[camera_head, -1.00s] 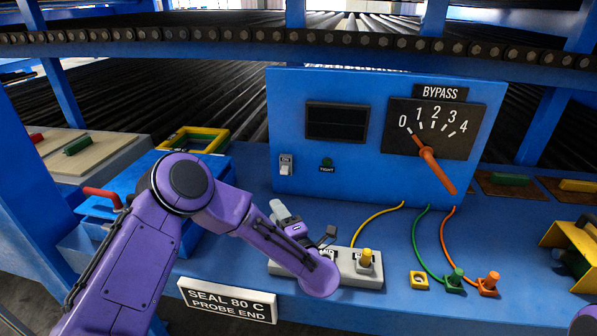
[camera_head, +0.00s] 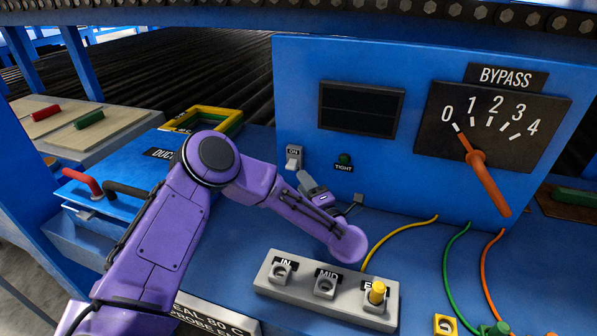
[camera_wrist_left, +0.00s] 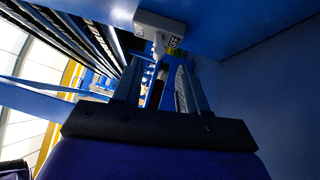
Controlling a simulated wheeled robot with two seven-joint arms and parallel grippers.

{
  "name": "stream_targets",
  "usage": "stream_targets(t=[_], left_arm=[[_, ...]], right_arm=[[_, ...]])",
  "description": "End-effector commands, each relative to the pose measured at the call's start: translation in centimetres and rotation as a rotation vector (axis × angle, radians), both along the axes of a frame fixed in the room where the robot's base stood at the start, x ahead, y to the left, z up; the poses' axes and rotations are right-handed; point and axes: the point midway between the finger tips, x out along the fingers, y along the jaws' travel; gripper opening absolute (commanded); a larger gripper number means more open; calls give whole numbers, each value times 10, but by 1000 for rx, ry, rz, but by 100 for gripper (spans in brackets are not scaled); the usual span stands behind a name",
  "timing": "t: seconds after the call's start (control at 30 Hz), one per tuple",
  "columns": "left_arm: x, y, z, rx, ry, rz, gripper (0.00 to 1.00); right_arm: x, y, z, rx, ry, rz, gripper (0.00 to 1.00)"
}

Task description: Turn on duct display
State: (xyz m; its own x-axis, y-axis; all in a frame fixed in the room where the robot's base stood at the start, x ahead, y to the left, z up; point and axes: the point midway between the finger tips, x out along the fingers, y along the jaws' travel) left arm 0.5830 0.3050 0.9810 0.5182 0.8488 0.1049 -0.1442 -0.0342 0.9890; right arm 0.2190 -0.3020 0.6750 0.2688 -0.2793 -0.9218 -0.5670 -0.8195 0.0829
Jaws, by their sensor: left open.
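The duct display (camera_head: 361,108) is a dark, blank screen on the blue panel (camera_head: 420,180). A white switch (camera_head: 293,158) with an ON label sits at the panel's lower left. In the left wrist view the switch (camera_wrist_left: 158,28) is just beyond the fingertips. My left gripper (camera_head: 306,180) is below and slightly right of the switch. In the left wrist view my left gripper (camera_wrist_left: 160,82) is open, its two fingers apart. I cannot tell whether a finger touches the switch. My right gripper is not in view.
A green TIGHT lamp (camera_head: 344,158) is right of the switch. The BYPASS dial (camera_head: 490,120) has an orange pointer. A grey IN, MID, END socket block (camera_head: 325,287) with a yellow plug stands below my forearm. Yellow, green and orange cables hang from the panel.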

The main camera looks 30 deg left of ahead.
Motion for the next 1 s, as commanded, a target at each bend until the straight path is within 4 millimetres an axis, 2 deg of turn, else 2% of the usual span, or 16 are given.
stream_targets(t=[0.1, 0.23, 0.57, 0.6, 0.67, 0.7, 0.73, 1.0], left_arm=[[11, 23, 5, -3, 3, 9, 42], [22, 40, 7, -1, 3, 6, 42], [26, 48, 6, 1, 1, 4, 42], [26, 48, 6, 1, 1, 4, 36], [26, 48, 6, 1, 1, 4, 16], [26, 48, 6, 1, 1, 4, 3], [26, 48, 6, 1, 1, 4, 0], [26, 48, 8, -3, 15, 6, 0]], right_arm=[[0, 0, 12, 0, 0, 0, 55], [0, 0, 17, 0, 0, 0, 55], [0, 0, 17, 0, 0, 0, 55], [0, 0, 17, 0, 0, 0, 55], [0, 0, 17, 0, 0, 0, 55], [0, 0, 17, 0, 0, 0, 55], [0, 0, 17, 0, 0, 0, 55], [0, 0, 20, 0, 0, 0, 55]])
